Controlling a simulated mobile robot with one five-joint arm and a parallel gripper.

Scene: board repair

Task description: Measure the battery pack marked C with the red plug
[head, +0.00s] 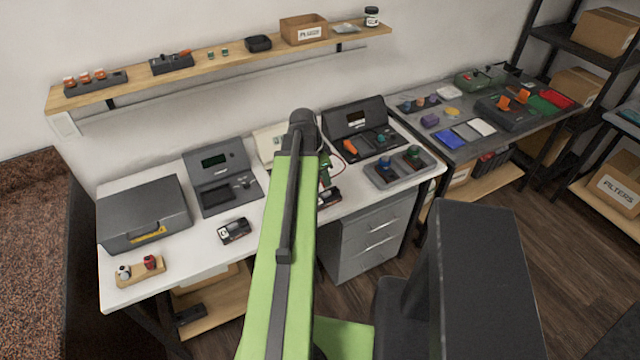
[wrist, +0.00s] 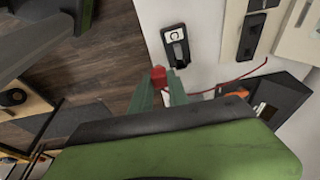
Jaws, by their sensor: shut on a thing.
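In the wrist view my gripper (wrist: 160,82), with green fingers, is shut on the red plug (wrist: 158,74). A thin red lead (wrist: 235,80) runs off to the right. Just beyond the fingertips, apart from the plug, lies a black battery pack (wrist: 177,52) with a white label; its small turned letter looks like a C. In the head view this pack (head: 328,197) lies near the white bench's front edge, partly beside my arm. Another black pack (head: 234,231) lies farther left; I cannot read its letter. My arm hides most of the gripper there.
A dark meter unit (head: 358,117) stands at the bench's back right, with a grey tray (head: 399,168) of coloured knobs in front. A grey screen unit (head: 221,160) and a closed grey case (head: 143,212) stand to the left. A shelf (head: 220,67) hangs above.

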